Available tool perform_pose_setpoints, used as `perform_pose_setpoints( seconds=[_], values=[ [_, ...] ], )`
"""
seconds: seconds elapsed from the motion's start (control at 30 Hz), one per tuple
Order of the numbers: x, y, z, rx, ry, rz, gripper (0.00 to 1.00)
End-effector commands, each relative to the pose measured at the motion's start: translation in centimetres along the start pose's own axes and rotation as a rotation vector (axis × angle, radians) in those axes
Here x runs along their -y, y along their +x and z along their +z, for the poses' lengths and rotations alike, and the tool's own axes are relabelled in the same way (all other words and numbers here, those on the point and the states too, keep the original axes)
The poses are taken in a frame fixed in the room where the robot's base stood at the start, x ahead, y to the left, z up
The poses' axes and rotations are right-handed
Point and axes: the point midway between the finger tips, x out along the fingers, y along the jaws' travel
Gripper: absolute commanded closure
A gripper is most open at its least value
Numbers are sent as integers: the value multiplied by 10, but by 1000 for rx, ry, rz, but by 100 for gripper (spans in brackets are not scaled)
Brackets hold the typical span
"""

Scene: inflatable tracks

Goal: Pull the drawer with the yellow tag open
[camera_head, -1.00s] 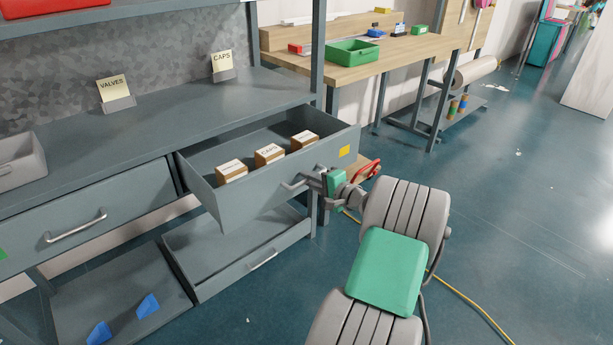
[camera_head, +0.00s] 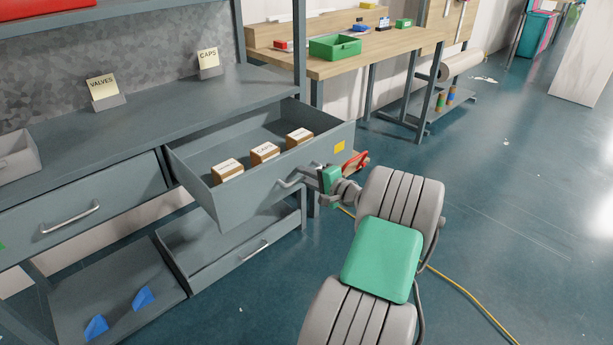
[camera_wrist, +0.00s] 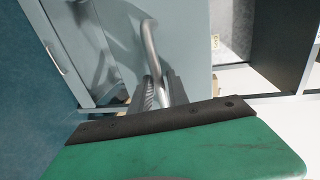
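The drawer with the yellow tag (camera_head: 339,147) stands well out from the grey bench. Its front panel (camera_head: 245,200) faces me, and three small brown boxes (camera_head: 265,152) lie inside. My gripper (camera_head: 304,175) is at the curved metal handle on that front. In the wrist view the handle (camera_wrist: 150,42) runs down to my two fingers (camera_wrist: 160,92), which look closed around its lower end. The exact contact is partly hidden by the fingers and the green gripper body.
A closed drawer (camera_head: 110,195) is to the left, and a lower drawer (camera_head: 235,265) sits beneath. Two blue pieces (camera_head: 143,298) lie on the low shelf. A wooden workbench (camera_head: 360,62) with a green bin stands behind.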

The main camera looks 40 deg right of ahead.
Motion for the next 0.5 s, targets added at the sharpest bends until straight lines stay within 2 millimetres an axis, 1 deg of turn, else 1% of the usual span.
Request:
perform_pose_setpoints(
  seconds=[0.13, 0.23, 0.5],
  values=[
    [0, -1, 0, 0, 1, 0, 79],
    [1, -11, -1, -2, 3, 1, 79],
    [1, -64, -2, -4, 2, 1, 79]
  ],
)
